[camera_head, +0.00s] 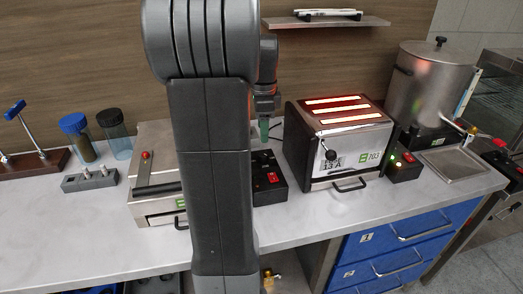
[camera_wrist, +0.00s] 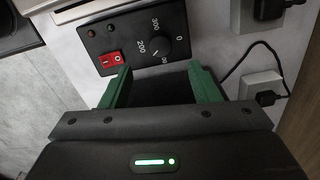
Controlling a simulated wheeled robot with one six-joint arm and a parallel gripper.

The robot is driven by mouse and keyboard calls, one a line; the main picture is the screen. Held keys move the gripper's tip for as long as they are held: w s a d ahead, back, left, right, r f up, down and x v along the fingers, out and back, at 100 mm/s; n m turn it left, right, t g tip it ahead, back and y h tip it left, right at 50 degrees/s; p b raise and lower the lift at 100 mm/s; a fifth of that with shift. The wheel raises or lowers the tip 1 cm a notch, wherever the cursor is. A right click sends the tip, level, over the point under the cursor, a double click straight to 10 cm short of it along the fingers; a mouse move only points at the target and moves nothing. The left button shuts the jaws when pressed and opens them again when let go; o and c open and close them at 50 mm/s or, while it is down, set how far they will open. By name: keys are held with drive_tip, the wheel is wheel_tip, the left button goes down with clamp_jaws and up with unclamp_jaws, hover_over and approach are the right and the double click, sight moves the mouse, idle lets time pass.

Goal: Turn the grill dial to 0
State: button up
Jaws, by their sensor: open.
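The black control box (camera_wrist: 130,40) carries a round black dial (camera_wrist: 153,47) with white numbers around it, among them 300 and 200. The dial's exact setting is too small to tell. A red rocker switch (camera_wrist: 110,59) sits beside the dial. In the head view the box (camera_head: 270,192) stands between the steel grill (camera_head: 153,165) and the toaster, partly hidden by my arm. My gripper (camera_wrist: 158,76) is open and empty, its green fingers apart just short of the dial in the wrist view.
A toaster (camera_head: 335,140) with glowing slots stands close to the right of the box. Further right are a second control box (camera_head: 404,166) and a large steel pot (camera_head: 425,90). Plugs and a black cable (camera_wrist: 248,55) lie beside the box. A shelf (camera_head: 325,22) hangs above.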

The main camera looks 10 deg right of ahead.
sight(263, 153)
wheel_tip(263, 153, down, 9)
drive_tip(key=shift+r, duration=0.15)
drive_tip(key=c, duration=1)
